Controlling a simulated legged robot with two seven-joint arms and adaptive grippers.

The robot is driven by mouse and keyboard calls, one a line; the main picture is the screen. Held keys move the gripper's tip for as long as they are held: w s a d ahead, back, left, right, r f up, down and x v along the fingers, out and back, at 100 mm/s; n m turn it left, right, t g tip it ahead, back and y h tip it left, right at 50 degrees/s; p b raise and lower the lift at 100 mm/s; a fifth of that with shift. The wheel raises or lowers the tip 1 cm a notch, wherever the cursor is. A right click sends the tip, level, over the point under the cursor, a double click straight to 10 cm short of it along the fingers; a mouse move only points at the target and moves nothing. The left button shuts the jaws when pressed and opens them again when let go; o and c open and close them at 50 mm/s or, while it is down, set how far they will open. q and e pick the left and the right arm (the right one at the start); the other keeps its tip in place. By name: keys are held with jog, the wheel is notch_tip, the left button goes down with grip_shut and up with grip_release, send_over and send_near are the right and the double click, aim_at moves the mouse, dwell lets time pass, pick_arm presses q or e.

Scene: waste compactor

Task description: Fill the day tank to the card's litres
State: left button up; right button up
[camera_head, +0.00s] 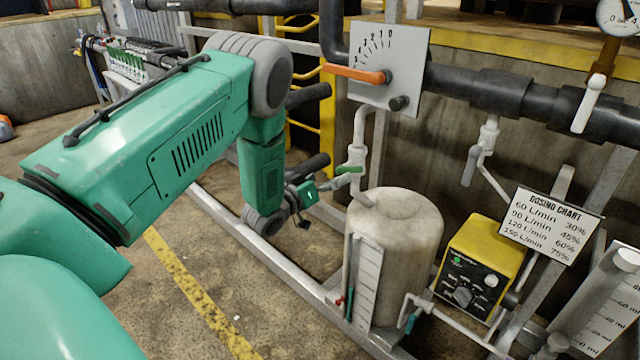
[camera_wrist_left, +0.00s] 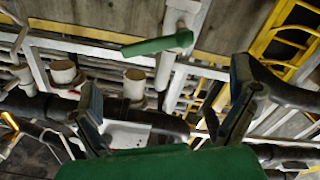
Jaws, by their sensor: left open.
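The beige day tank (camera_head: 408,225) stands upright on the metal frame, with a white graduated level scale (camera_head: 367,285) on its front left. I cannot make out a level on it. A white pipe with a green lever valve (camera_head: 348,170) comes down to the tank top. My left gripper (camera_head: 314,190) is just left of this lever. In the left wrist view the green lever (camera_wrist_left: 158,44) lies ahead of the open fingers (camera_wrist_left: 165,90), apart from them. A white dosing chart (camera_head: 547,225) at the right pairs L/min with percentages. My right gripper is out of view.
A grey dial plate (camera_head: 388,62) with an orange lever (camera_head: 355,75) is above the tank. A yellow control box (camera_head: 480,262) and a graduated cylinder (camera_head: 605,305) stand to the right. A thick black pipe (camera_head: 450,85) crosses behind. Floor is clear at the lower left.

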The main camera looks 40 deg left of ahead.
pick_arm(q)
jog(key=s, duration=0.4)
jog(key=shift+s+a, duration=0.15)
jog(key=shift+a, duration=0.1)
jog(key=shift+f, duration=0.1)
